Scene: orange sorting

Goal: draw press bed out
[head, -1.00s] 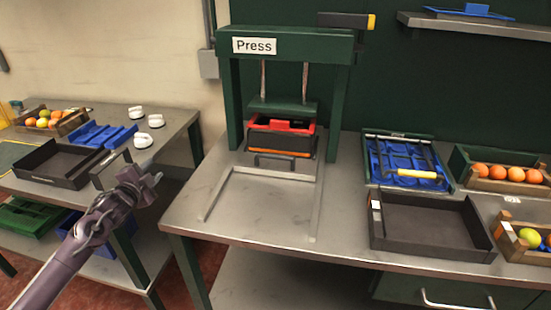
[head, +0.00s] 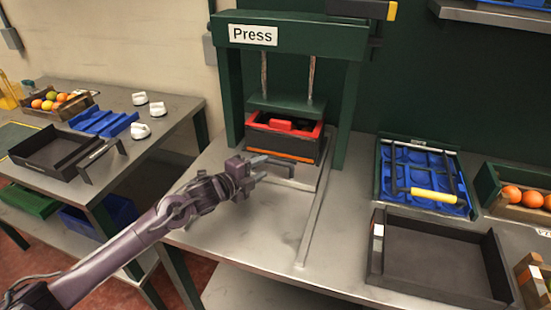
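The green press (head: 290,38) stands at the back of the table, with its sign on the top beam. Its bed (head: 282,147), a dark box with an orange front strip, sits under the green plate and holds a red-rimmed tray (head: 318,130). A dark handle (head: 280,164) sticks out at the bed's front. My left gripper (head: 262,171) is at the handle's left end, its fingers pointing right toward it. The fingers look parted, but I cannot tell whether they touch the handle. My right gripper is not in view.
Metal guide rails (head: 318,215) run forward from the press over bare tabletop. To the right are a blue tray with a yellow-handled tool (head: 433,195), a dark empty tray (head: 435,255) and orange crates (head: 520,195). A side table (head: 170,125) stands left.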

